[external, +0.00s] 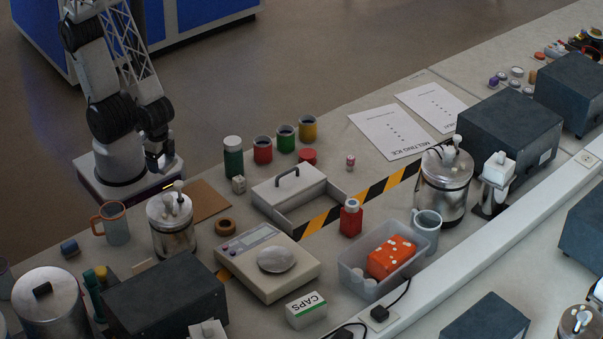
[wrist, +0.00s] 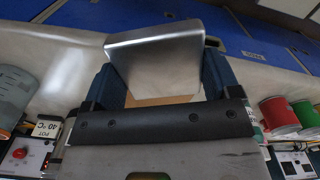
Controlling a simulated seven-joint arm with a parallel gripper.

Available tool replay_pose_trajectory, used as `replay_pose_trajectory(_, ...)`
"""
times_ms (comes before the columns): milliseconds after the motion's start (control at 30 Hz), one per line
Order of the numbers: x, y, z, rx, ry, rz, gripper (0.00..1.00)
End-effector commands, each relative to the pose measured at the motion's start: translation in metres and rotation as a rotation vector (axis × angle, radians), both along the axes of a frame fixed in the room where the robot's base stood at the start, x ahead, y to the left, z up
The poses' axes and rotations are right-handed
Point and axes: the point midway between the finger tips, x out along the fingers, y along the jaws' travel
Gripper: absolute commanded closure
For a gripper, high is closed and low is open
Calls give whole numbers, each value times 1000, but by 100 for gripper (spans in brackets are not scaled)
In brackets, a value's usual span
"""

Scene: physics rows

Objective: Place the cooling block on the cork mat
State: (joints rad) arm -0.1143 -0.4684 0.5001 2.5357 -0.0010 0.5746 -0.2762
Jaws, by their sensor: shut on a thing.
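The cooling block (wrist: 155,55) is a smooth silver metal block in the wrist view. My gripper (wrist: 162,78) is shut on it, with a dark blue finger on each side. In the external view my gripper (external: 156,163) hangs close to my base, behind the cork mat's left end; the block cannot be made out there. The cork mat (external: 208,201) is a flat brown sheet on the bench, partly hidden by a metal calorimeter (external: 172,228). A tan strip shows below the block in the wrist view; I cannot tell whether the block touches it.
A mug (external: 115,224) stands to the left. A green bottle (external: 233,158) and several coloured jars stand behind. An open grey tray with a handled lid (external: 288,190) and a scale (external: 268,262) lie to the right.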

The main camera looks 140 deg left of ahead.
Motion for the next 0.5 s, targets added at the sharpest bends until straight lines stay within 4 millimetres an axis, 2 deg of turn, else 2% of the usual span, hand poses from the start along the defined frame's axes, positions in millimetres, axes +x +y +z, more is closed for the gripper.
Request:
replay_pose_trajectory(333, 3, 0, 0, 0, -1, 1, 53)
replay_pose_trajectory(500, 14, 2, 0, 0, -1, 1, 53)
